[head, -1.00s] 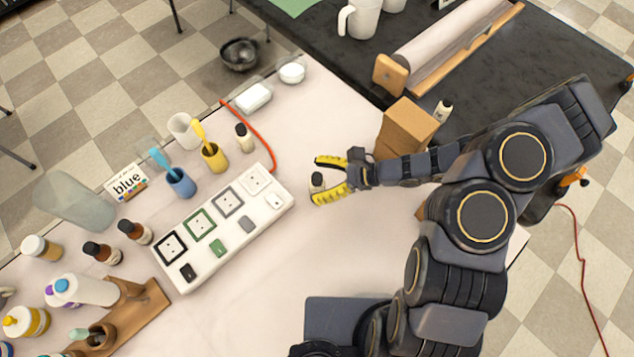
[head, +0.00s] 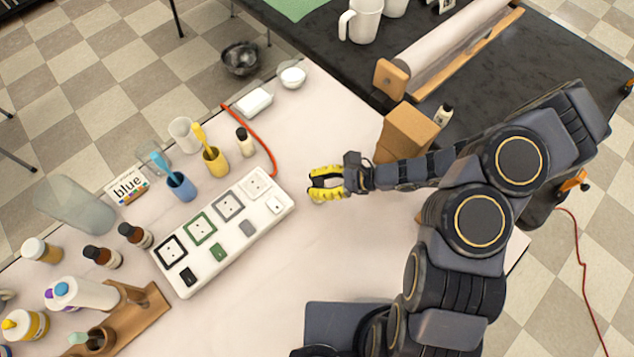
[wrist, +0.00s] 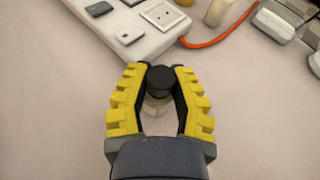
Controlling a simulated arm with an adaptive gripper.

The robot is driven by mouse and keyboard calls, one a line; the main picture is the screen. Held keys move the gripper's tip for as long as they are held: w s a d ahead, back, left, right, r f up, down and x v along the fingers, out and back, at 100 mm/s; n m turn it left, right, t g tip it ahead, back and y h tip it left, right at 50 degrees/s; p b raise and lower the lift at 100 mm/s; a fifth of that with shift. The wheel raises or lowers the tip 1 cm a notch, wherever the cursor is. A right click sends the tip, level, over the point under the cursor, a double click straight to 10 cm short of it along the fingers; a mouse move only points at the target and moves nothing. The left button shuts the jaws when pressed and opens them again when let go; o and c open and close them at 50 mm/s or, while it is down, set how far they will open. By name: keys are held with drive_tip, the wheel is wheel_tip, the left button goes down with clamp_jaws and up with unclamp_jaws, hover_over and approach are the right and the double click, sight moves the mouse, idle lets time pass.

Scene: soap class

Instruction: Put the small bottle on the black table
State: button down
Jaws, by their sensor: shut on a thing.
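My gripper (head: 326,184) has yellow fingers and is low over the white table, right of the socket strip. In the wrist view, my gripper (wrist: 158,73) is shut around a small bottle (wrist: 158,83) with a black cap and a pale body. The bottle stands upright between the fingers. In the head view the fingers largely hide it. I cannot tell whether its base touches the table. The black table (head: 470,150) lies at the upper right, beyond the white table's edge. Another small bottle (head: 443,115) with a dark cap stands on it.
A cardboard box (head: 405,132) stands near the black table's edge, beside my forearm. The socket strip (head: 222,232) and a red cable (head: 262,143) lie to the left. Another dark-capped bottle (head: 245,142) stands by the yellow cup (head: 214,160). A paper roll (head: 445,48) lies on the black table.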

drive_tip(key=shift+r, duration=5.5)
wheel_tip(320, 180, up, 7)
drive_tip(key=w+d+r+m+t+h, duration=0.25)
drive_tip(key=w+d+m+t, duration=0.35)
drive_tip(key=w+d, duration=0.4)
drive_tip(key=w+d+r+m+t+h, duration=0.2)
drive_tip(key=w+d+m+t+h, duration=0.25)
drive_tip(key=w+d, duration=0.5)
drive_tip(key=s+d+f+m+t+h, duration=0.15)
drive_tip(key=d+m+h, duration=0.25)
drive_tip(key=d, duration=0.5)
drive_tip(key=s+d+f+m+h, duration=0.2)
drive_tip(key=d+m+h, duration=0.1)
drive_tip(key=d, duration=0.5)
drive_tip(key=s+d+f+m+h, duration=0.1)
drive_tip(key=d+m+h, duration=0.3)
drive_tip(key=d, duration=0.5)
drive_tip(key=shift+n, duration=0.25)
drive_tip(key=shift+w+d+f, duration=1.4)
drive_tip(key=shift+w+f, duration=0.45)
drive_tip(key=shift+f, duration=1.1)
drive_tip(key=shift+w+d+f, duration=1.4)
drive_tip(key=shift+w+f, duration=0.4)
drive_tip(key=shift+f, duration=1.2)
drive_tip(key=shift+w+d+f, duration=1.4)
drive_tip(key=shift+w+f, duration=0.45)
drive_tip(key=shift+f, duration=1.1)
